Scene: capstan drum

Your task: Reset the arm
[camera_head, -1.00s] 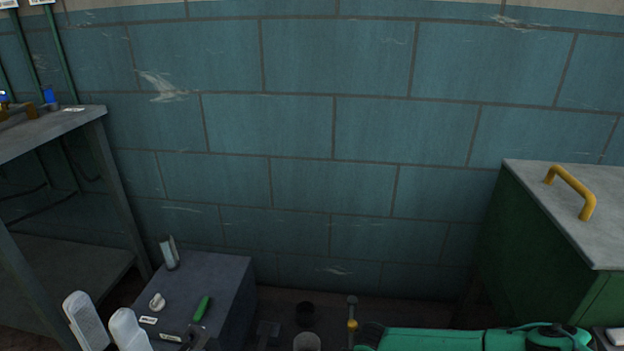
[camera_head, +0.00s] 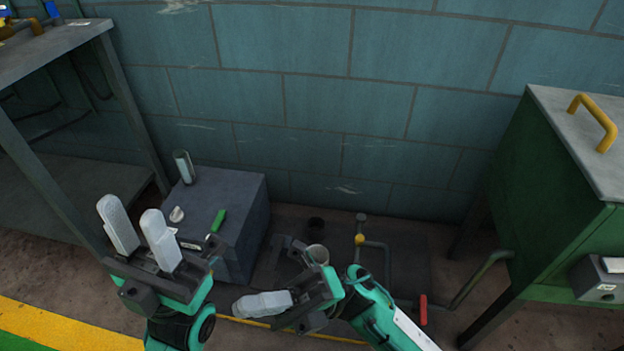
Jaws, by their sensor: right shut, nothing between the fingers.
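My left gripper (camera_head: 130,209) is at the lower left of the head view. Its two pale fingers point up and stand apart, with nothing between them. My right gripper (camera_head: 238,307) is at the bottom centre, its fingers together and pointing left, empty. My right arm (camera_head: 375,310), green and white, comes in from the bottom right. Both grippers appear in front of the grey block (camera_head: 232,190), and neither is seen touching anything.
On the block are a green-handled tool (camera_head: 218,221), a small white object (camera_head: 177,214) and a grey upright piece (camera_head: 184,167). A metal shelf (camera_head: 60,45) stands left, a green cabinet (camera_head: 545,210) right. Pipes with a red handle (camera_head: 423,309) are near the floor.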

